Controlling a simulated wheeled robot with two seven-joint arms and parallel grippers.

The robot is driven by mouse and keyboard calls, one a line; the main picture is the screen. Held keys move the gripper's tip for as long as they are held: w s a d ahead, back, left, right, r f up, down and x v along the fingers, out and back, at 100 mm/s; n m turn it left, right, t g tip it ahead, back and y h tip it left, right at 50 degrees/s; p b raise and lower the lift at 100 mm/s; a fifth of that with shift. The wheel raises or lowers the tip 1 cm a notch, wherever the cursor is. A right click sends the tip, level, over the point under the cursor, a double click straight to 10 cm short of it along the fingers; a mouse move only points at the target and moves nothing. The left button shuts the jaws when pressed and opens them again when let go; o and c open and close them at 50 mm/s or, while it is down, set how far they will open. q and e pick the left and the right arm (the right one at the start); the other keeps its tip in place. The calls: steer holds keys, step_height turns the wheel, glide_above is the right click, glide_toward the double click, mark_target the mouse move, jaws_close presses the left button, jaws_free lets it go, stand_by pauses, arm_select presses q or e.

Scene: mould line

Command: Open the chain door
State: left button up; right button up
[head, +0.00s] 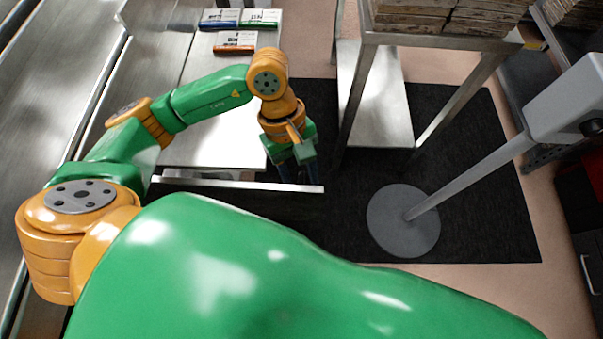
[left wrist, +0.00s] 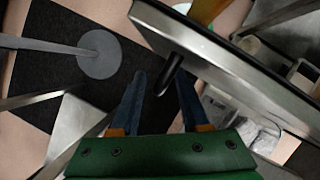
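The chain door appears to be the dark panel with a bright metal top edge (head: 235,185) in the head view. It also shows as a slanted panel with a metal edge (left wrist: 235,72) in the left wrist view. A dark bar handle (left wrist: 171,75) sticks out from its face. My left gripper (head: 299,178) is at the door's right end in the head view. In the left wrist view, its two blue fingers (left wrist: 160,82) are spread, with the handle between their tips; contact cannot be told. My right gripper is not in view.
A metal stand (head: 440,38) carrying stacked blocks and a post on a round grey base (head: 385,222) stand right of the gripper, on a black mat (head: 480,200). Several small boxes (head: 235,42) lie on the metal surface behind. Open mat lies between door and post.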

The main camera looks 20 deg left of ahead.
arm_select(q)
steer(key=b+v, duration=0.1)
steer(key=v, duration=0.6)
steer(key=shift+a+r, duration=0.1)
